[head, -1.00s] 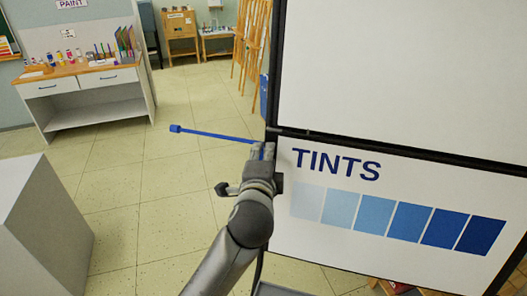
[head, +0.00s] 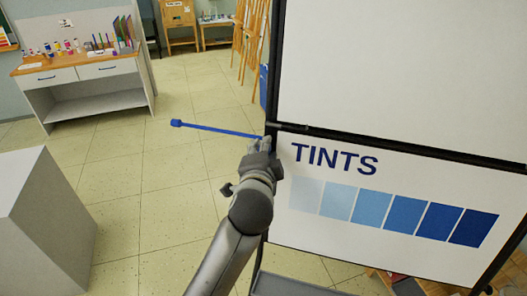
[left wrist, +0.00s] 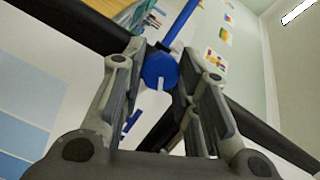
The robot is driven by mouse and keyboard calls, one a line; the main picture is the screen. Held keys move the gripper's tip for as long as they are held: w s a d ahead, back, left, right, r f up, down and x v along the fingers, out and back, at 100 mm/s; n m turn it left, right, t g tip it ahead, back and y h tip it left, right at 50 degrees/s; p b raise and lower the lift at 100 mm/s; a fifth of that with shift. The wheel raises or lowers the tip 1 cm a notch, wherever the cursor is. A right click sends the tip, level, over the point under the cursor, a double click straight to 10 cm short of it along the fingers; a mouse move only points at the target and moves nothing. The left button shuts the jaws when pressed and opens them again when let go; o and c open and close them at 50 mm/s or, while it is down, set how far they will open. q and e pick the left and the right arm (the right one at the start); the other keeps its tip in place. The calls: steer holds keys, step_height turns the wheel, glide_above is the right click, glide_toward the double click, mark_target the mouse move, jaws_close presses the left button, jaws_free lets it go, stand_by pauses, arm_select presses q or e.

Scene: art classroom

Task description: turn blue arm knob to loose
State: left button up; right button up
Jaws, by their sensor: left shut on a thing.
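A blue arm (head: 215,130) sticks out to the left from the black frame of a board on a stand and ends in a small blue block. The round blue knob (left wrist: 160,70) at the frame shows in the left wrist view, with a white mark line on its face. My left gripper (head: 265,145) is at the frame, where the blue arm begins, and hides the knob in the head view. In the left wrist view its fingers (left wrist: 160,80) are on either side of the knob, shut on it. My right gripper is in neither view.
The white board (head: 393,70) and TINTS panel (head: 400,175) stand close on the right. A grey block (head: 45,215) is at lower left. A supply desk (head: 75,75) and wooden easels (head: 250,40) stand behind. The floor between is clear.

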arm_select(q)
steer(key=o, duration=1)
steer(key=shift+a, duration=0.1)
steer(key=v, duration=1.2)
steer(key=shift+w, duration=0.1)
